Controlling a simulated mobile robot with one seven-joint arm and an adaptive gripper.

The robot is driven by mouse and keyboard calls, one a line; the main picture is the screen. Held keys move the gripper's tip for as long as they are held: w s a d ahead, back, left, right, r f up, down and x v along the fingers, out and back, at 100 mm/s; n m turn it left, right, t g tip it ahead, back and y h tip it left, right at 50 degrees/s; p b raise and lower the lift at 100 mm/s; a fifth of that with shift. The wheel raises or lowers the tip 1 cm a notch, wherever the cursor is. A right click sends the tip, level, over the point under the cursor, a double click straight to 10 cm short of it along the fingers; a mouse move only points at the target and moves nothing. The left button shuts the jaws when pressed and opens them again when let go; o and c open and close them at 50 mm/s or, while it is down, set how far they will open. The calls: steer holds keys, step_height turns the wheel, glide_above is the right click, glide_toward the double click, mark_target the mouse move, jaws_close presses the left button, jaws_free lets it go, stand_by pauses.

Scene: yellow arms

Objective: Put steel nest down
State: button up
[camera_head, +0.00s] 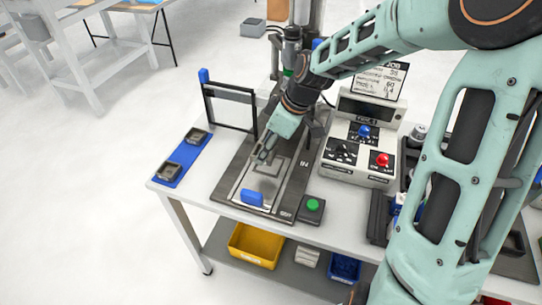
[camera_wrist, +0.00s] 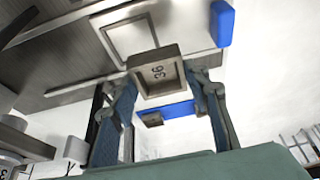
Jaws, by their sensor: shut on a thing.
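The steel nest (camera_wrist: 158,72), a small grey square tray marked 36, is between the fingertips of my gripper (camera_wrist: 163,84) in the wrist view. My gripper is shut on it. In the head view my gripper (camera_head: 265,154) hangs over the dark machine base at the middle of the bench, and the held nest is too small to make out. A pale plate with a square outline (camera_head: 270,167) lies on that base just below the gripper; it also shows in the wrist view (camera_wrist: 128,38), beyond the nest. I cannot tell whether the nest touches the plate.
A blue strip (camera_head: 184,158) at the left holds two dark square nests. A black frame (camera_head: 231,106) stands behind it. A blue block (camera_head: 252,197) sits at the base's front, beside a green button (camera_head: 313,204). A control box (camera_head: 360,149) stands right. Bins sit below.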

glide_above(272, 167)
steer(key=f, duration=0.4)
steer(key=shift+w+a+f, duration=0.1)
steer(key=shift+w+a, duration=0.1)
steer(key=shift+w, duration=0.15)
steer(key=shift+f+p, duration=0.4)
steer(key=shift+f, duration=1.15)
steer(key=shift+s+d+f+b, duration=0.15)
steer(key=shift+s+f+b, duration=0.1)
steer(key=shift+f+b, duration=0.35)
steer(key=o, duration=1.2)
steer(key=shift+s, duration=0.1)
steer(key=shift+c, duration=0.2)
steer(key=o, duration=0.3)
steer(key=shift+f, duration=0.25)
steer(key=shift+r, duration=0.1)
